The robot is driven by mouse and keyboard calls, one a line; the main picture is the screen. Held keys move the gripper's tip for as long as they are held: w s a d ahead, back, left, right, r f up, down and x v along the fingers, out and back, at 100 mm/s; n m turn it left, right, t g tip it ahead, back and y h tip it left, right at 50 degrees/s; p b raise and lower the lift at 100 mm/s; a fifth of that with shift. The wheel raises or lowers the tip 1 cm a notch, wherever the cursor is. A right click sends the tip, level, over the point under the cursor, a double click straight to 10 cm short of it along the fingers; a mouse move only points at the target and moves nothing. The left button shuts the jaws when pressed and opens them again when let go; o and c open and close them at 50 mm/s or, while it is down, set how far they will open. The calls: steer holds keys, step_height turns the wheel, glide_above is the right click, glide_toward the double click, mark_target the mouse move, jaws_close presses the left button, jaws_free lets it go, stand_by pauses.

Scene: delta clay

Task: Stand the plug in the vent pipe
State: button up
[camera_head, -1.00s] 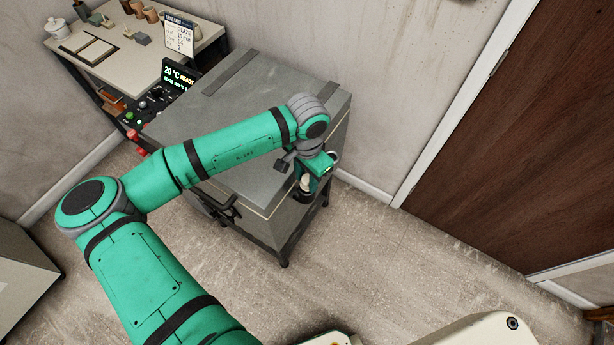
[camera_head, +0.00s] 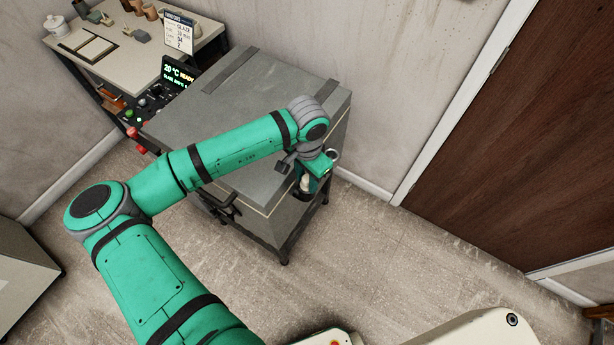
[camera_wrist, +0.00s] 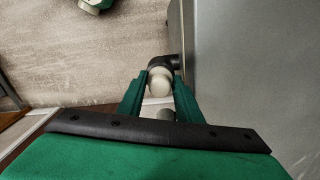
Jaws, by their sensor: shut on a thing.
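My gripper (camera_wrist: 160,88) is shut on the pale, rounded plug (camera_wrist: 159,84), which sits between its fingertips in the wrist view. The black vent pipe (camera_wrist: 166,61) comes out of the grey kiln's side as an elbow, right behind the plug in that view. The plug hides the pipe's mouth, so I cannot tell whether the plug is inside it or just above it. In the head view the plug (camera_head: 306,183) shows as a small pale spot below my gripper, beside the kiln's near right side.
The grey kiln (camera_head: 270,95) stands close beside my gripper, with a handle on its front. A worktable (camera_head: 125,55) with pots is at the back left. A brown door (camera_head: 520,130) is at right. The floor (camera_head: 400,260) right of the kiln is clear.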

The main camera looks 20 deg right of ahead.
stand_by(0.3)
steer(key=o, duration=1.1)
steer(key=shift+o, duration=0.2)
steer(key=shift+w, duration=0.1)
steer(key=shift+a+r, duration=0.15)
steer(key=shift+r, duration=3.85)
